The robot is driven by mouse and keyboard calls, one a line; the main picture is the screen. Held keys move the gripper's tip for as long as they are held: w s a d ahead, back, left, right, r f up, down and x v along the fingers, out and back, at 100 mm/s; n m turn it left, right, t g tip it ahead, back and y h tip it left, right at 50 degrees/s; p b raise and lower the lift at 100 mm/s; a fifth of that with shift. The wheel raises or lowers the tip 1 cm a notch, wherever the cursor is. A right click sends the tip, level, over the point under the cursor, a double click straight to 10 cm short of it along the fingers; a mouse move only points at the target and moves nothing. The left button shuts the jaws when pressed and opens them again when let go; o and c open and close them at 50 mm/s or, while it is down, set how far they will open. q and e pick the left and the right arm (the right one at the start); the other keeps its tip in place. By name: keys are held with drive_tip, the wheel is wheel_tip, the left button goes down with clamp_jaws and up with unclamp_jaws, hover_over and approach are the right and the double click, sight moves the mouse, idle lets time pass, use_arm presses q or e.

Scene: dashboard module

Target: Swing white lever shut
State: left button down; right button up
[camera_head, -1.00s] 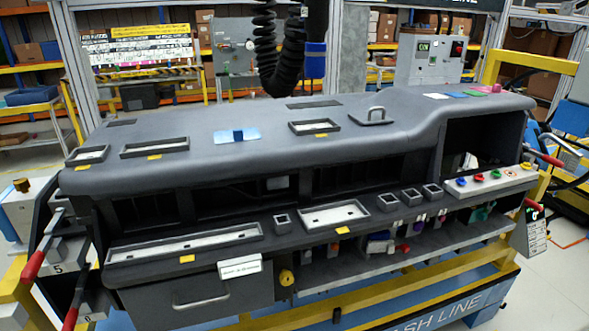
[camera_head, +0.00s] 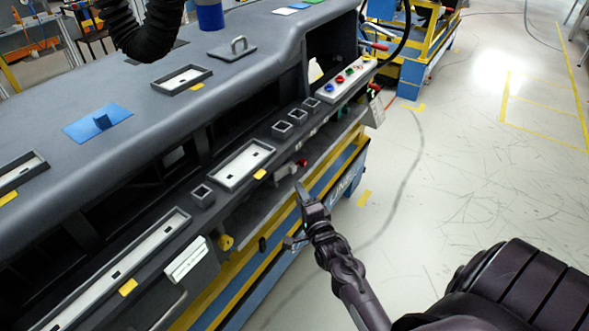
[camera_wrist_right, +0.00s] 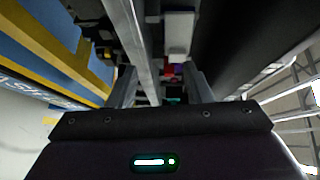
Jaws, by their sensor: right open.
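My right gripper (camera_head: 296,214) is in front of the dashboard module's lower shelf, fingers apart and empty, pointing toward the module. In the wrist view the open right gripper (camera_wrist_right: 163,78) shows one finger on each side. A pale block, probably the white lever (camera_wrist_right: 180,35), hangs beyond the fingertips, apart from them. A small whitish part under the module's front edge (camera_head: 284,170) may be the same lever. It is small and partly shaded, so I cannot tell its angle. My left gripper is out of view.
The dashboard module (camera_head: 240,75) fills the left side. Small red (camera_wrist_right: 170,69) and purple parts sit close behind the pale block. A button panel (camera_head: 345,80) is at the module's far end. A yellow and blue base rail (camera_head: 265,275) runs below. The floor on the right is clear.

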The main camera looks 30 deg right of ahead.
sight(294, 171)
drive_tip(key=shift+m, duration=0.5)
drive_tip(key=w+d+r, duration=0.2)
drive_tip(key=w, duration=0.1)
drive_tip(key=shift+r, duration=0.25)
drive_tip(key=x, duration=0.3)
drive_tip(key=shift+w+f+p, duration=0.1)
drive_tip(key=shift+w+p, duration=0.3)
drive_tip(key=shift+w+d, duration=0.1)
drive_tip(key=shift+w, duration=0.35)
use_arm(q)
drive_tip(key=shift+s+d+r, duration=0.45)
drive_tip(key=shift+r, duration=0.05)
use_arm(e)
drive_tip(key=shift+c, duration=0.2)
